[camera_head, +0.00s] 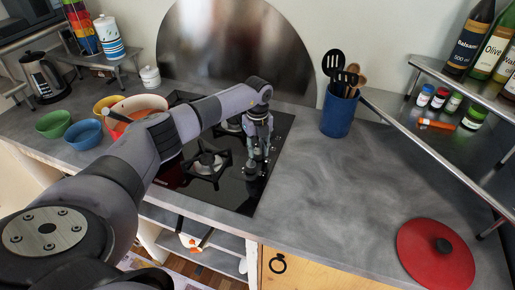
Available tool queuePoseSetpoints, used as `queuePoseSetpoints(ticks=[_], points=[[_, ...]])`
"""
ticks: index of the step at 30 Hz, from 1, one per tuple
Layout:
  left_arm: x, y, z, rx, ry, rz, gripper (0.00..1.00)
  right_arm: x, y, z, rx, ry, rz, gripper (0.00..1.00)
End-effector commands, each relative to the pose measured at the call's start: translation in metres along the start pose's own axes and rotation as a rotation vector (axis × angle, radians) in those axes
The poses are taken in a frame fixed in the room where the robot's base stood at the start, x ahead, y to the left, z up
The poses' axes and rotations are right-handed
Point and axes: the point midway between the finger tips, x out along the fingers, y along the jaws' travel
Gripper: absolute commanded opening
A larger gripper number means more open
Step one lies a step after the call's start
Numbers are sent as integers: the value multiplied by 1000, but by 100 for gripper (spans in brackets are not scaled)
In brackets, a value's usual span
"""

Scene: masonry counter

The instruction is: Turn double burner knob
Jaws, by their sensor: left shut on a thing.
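The black glass cooktop (236,197) is set into the grey counter, with burner grates on it. One burner (207,162) shows in front, left of my gripper. A column of small knobs runs along the cooktop's right side, partly hidden by my gripper. My left gripper (254,166) points down at these knobs and is shut on one of them. The fingers cover the held knob, so I cannot tell how far it is turned. My right gripper is out of view.
A blue utensil holder (337,115) stands right of the cooktop. A red lid (422,262) lies at the front right. Bowls, including a green one (53,124) and a blue one (84,134), stand at the left. A metal shelf (440,139) bounds the right; the counter's middle is clear.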

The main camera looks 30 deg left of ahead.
Motion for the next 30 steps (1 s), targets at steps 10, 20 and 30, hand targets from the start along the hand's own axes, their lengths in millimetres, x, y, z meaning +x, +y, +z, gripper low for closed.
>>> queuePoseSetpoints(ticks=[10, 20, 30], points=[[0, 0, 0, 1, 0, -1, 46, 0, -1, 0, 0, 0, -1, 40], [-1, 0, 0, 1, 0, -1, 49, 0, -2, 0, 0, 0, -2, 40], [-50, -1, 1, 2, -3, -5, 49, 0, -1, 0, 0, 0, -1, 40]])
